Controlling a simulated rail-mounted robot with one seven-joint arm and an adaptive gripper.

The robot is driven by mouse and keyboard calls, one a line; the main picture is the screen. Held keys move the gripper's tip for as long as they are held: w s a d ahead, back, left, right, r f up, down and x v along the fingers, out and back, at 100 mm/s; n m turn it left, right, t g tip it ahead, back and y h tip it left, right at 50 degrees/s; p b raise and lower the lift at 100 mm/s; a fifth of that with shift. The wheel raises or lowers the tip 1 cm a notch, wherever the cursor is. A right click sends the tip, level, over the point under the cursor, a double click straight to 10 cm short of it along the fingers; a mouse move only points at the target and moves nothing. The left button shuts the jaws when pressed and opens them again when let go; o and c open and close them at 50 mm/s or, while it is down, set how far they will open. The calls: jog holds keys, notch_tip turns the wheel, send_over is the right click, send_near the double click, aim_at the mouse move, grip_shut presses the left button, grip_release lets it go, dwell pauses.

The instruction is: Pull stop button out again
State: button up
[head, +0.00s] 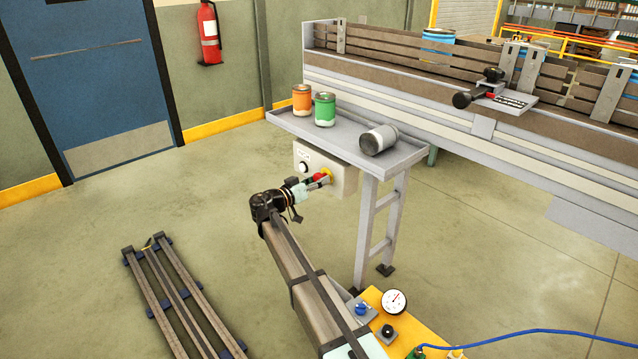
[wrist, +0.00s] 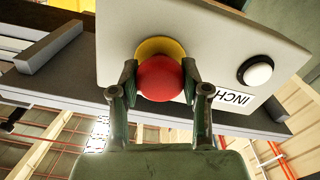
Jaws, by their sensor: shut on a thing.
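The red stop button (wrist: 160,79) sits in front of a yellow ring (wrist: 160,47) on a pale control box (head: 340,178). In the wrist view my gripper (wrist: 160,82) has one finger on each side of the red button head and is shut on it. In the head view my gripper (head: 318,181) reaches the front of the box, and the red button (head: 318,177) shows partly beside the fingers. A white button (wrist: 258,72) with an "INCH" label is on the same box, and it also shows in the head view (head: 303,167).
The box hangs under a grey side table (head: 345,145). On the table stand an orange can (head: 302,99) and a green can (head: 325,110), and a grey can (head: 378,139) lies on its side. A conveyor (head: 420,80) runs behind. The floor to the left of the box is open.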

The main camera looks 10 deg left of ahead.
jog(key=o, duration=1.3)
jog(key=shift+s+a, duration=0.15)
jog(key=shift+s, duration=0.1)
jog(key=v, duration=1.2)
